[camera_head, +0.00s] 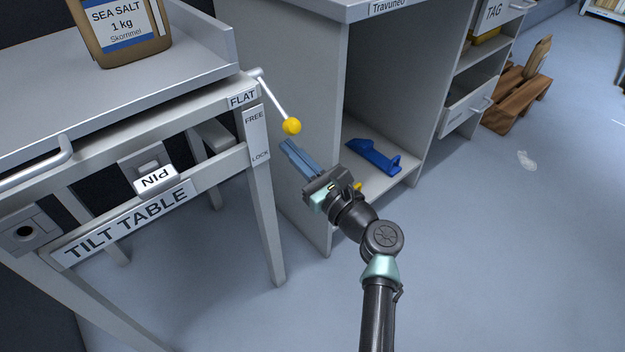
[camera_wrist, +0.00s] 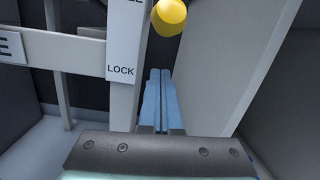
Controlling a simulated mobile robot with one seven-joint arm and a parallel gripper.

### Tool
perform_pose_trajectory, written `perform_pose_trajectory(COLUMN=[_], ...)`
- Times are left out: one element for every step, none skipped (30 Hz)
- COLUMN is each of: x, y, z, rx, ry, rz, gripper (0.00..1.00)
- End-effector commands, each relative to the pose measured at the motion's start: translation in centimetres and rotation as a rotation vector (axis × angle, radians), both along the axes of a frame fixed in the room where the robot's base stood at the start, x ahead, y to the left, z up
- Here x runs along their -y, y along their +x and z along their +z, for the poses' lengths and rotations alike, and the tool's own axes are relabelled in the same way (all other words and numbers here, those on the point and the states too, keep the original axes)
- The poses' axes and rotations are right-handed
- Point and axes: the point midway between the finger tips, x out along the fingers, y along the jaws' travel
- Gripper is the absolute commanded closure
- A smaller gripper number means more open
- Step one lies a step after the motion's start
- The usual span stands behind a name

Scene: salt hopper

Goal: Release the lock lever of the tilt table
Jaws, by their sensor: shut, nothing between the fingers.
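The tilt table (camera_head: 215,175) stands at the left in the head view, with a grey top and pale legs. Its lock lever (camera_head: 273,97) is a thin metal rod with a yellow ball knob (camera_head: 292,126), slanting down to the right from the table's upper right corner. A FREE / LOCK plate (camera_head: 256,136) is on the leg beside it. In the wrist view the knob (camera_wrist: 169,16) is at the top edge and the LOCK label (camera_wrist: 121,71) is left of the fingers. My gripper (camera_head: 286,146) is shut and empty, its blue fingertips just below the knob, apparently apart from it.
A SEA SALT container (camera_head: 122,30) stands on the table top. A PIN block (camera_head: 157,180) sits on the front rail. A grey cabinet (camera_head: 290,60) stands close on the right, with a blue object (camera_head: 373,157) on its lower shelf. Floor at the right is mostly clear.

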Motion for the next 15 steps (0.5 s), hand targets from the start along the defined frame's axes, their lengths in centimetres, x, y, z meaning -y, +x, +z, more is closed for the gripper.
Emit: perform_pose_trajectory(x=[0.4,0.5,0.6,0.6,0.6,0.7,0.7,0.8,0.8,0.8,0.8,0.8,0.8,0.9,0.9], y=[-0.4,-0.7,-0.9,-1.1,-1.2,-1.3,-1.4,-1.5,-1.6,-1.7,-1.8,-1.8,-1.8,-1.9,-1.9], z=[0.7,1.1,1.5,1.8,2.1,2.4,2.6,2.8,3.0,3.2,3.3,3.4,3.4,3.5,3.5], rx=[0.004,0.003,0.003,0.002,0.002,0.001,0.001,0.001,0.0,0.0,0.001,0.0,0.0,-0.001,-0.001], ry=[-0.002,0.0,-0.001,-0.001,0.001,-0.001,0.0,0.0,0.0,0.0,-0.001,0.0,0.0,0.0,0.0], rz=[-0.004,-0.003,-0.004,-0.003,-0.003,-0.002,-0.002,-0.002,-0.001,-0.001,-0.001,-0.001,-0.001,-0.001,-0.001], gripper=[1.0,1.0,1.0,1.0,1.0,1.0,1.0,1.0,1.0,1.0,1.0,1.0,1.0,1.0,1.0])
